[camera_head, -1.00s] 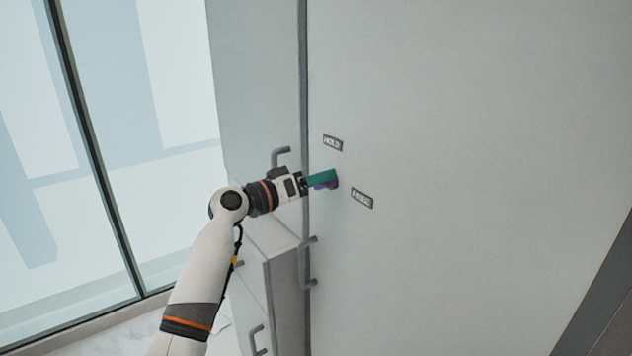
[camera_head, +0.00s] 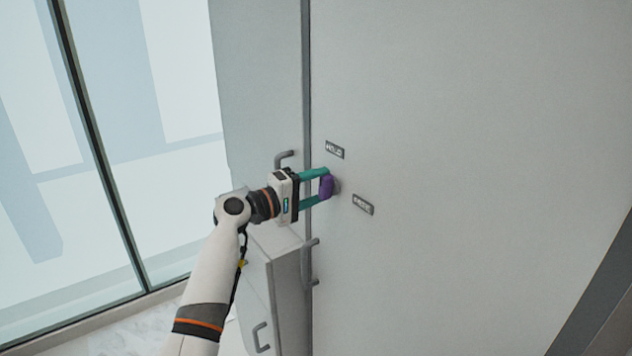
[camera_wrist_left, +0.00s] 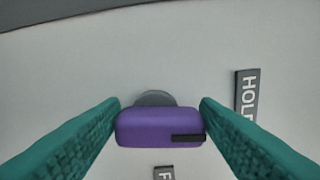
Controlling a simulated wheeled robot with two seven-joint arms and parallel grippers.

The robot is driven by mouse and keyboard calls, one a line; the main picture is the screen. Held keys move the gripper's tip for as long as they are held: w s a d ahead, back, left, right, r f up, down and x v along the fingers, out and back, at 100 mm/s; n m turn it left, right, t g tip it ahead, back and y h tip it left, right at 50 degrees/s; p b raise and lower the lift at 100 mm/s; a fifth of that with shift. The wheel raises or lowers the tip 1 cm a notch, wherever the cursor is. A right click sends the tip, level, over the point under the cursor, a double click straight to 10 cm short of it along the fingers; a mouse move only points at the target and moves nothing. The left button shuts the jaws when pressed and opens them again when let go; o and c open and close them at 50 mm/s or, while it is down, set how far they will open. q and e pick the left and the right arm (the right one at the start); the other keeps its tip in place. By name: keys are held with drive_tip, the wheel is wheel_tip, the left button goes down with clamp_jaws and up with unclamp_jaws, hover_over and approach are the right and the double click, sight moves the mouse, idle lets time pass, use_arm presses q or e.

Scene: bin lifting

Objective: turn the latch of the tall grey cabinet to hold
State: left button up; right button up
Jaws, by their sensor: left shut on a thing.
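The purple latch (camera_head: 326,187) sits on a round grey base on the front of the tall grey cabinet (camera_head: 480,130). My left gripper (camera_head: 322,188) is shut on it, one teal finger above and one below in the head view. In the left wrist view the latch (camera_wrist_left: 160,127) lies level between the fingertips (camera_wrist_left: 160,118), its dark mark at the right end, on the side of the HOLD label (camera_wrist_left: 246,100). In the head view the HOLD label (camera_head: 335,150) is above the latch and the FREE label (camera_head: 363,204) is below right. My right gripper is not in view.
A low cabinet (camera_head: 285,285) with handles stands below my left forearm. A glass wall (camera_head: 100,130) is on the left. The cabinet front right of the latch is clear.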

use_arm(q)
drive_tip(key=shift+n, duration=0.6)
drive_tip(key=shift+p, duration=0.3)
drive_tip(key=o, duration=1)
drive_tip(key=shift+f, duration=0.1)
drive_tip(key=shift+a, duration=0.15)
drive_tip(key=b+v, duration=0.4)
drive_tip(key=v, duration=0.7)
drive_tip(key=shift+s+a+b, duration=0.25)
drive_tip(key=shift+a+b, duration=0.05)
drive_tip(key=shift+b, duration=0.05)
